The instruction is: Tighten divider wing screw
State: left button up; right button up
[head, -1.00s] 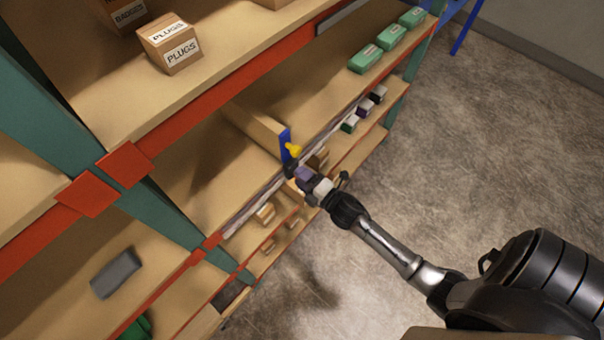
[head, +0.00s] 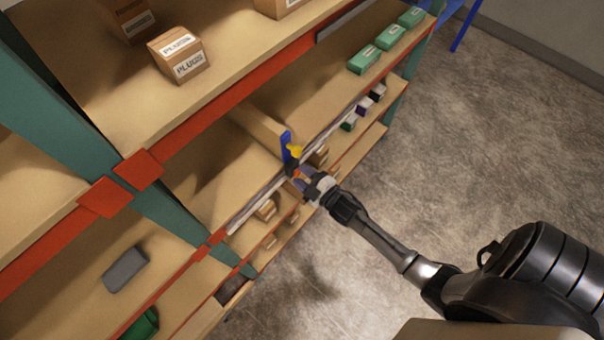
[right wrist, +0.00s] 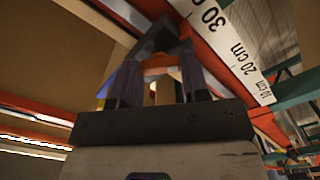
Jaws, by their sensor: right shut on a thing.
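The divider is a tan board (head: 262,124) standing on the middle shelf, with a blue end bracket (head: 286,144) at the shelf's front edge. A yellow piece (head: 295,152) sticks out from the bracket. Just below it is a small dark part, which looks like the wing screw (head: 291,168). My right gripper (head: 297,173) is at that dark part, its purple fingers shut on it. The exact grip is partly hidden. My left gripper is out of view.
A pale scale strip (head: 258,205) runs along the shelf edge; the right wrist view shows its 20 and 30 cm marks (right wrist: 232,50). Small boxes (head: 266,210) sit below. The floor at right is clear.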

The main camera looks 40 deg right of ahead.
jog(key=shift+r, duration=0.2)
dwell(0.3)
jog(key=o, duration=0.9)
jog(key=shift+s+f, duration=0.1)
jog(key=shift+f, duration=0.05)
jog(key=shift+o, duration=0.2)
jog(key=s+d+b, duration=0.1)
jog(key=s, duration=1.2)
jog(key=shift+s+d, duration=0.2)
jog(key=shift+s, duration=0.2)
